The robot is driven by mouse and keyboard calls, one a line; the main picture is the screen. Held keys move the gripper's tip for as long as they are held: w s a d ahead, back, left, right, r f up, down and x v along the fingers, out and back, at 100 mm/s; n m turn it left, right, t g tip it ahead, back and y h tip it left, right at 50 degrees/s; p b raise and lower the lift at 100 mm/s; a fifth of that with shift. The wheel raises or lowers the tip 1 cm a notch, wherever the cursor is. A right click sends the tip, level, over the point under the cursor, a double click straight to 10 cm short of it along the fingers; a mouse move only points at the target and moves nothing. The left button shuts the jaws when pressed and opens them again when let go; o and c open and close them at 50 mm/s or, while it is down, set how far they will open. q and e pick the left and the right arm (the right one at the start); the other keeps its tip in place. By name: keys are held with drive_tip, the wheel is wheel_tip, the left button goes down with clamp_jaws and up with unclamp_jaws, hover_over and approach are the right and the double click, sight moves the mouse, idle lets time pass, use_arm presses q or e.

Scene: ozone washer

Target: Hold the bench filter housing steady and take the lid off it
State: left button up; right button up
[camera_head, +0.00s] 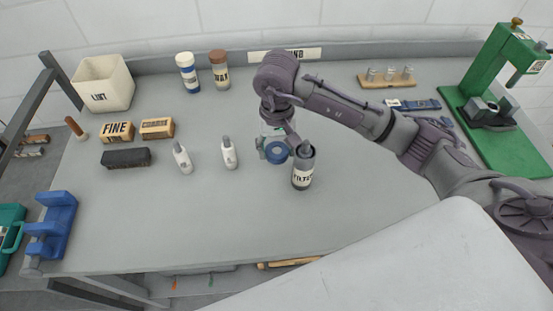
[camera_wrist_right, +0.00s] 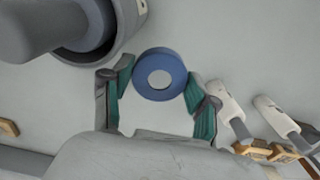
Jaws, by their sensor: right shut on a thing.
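The filter housing (camera_head: 302,179) is a dark cylinder with a white label, upright on the bench right of centre. A grey post (camera_head: 305,147) rises from its top. In the right wrist view the housing's rim (camera_wrist_right: 118,47) shows at top left, around the dark post. My right gripper (camera_head: 275,151) is beside the housing, on its left. It is shut on a blue ring-shaped lid (camera_wrist_right: 160,75), which sits between the teal finger pads, clear of the housing. The lid also shows in the head view (camera_head: 277,153). My left gripper is not in view.
Two white bottles (camera_head: 229,155) (camera_head: 183,159) stand left of the gripper. Tan blocks (camera_head: 117,132), a dark block (camera_head: 126,157) and a white bin (camera_head: 104,84) are farther left. A green press (camera_head: 493,65) stands at right. The bench front is clear.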

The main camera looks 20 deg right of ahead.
sight(277, 171)
wheel_tip(277, 171, down, 3)
drive_tip(key=shift+r, duration=0.1)
wheel_tip(277, 171, down, 3)
drive_tip(key=shift+f+p, duration=0.2)
drive_tip(key=shift+p, duration=0.55)
drive_tip(key=shift+f, duration=0.4)
drive_tip(key=o, duration=0.9)
drive_tip(key=shift+b, duration=0.3)
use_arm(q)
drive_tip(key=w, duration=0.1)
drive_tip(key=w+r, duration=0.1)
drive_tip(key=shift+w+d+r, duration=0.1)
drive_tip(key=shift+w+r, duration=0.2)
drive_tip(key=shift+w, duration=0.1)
use_arm(e)
drive_tip(key=o, duration=0.4)
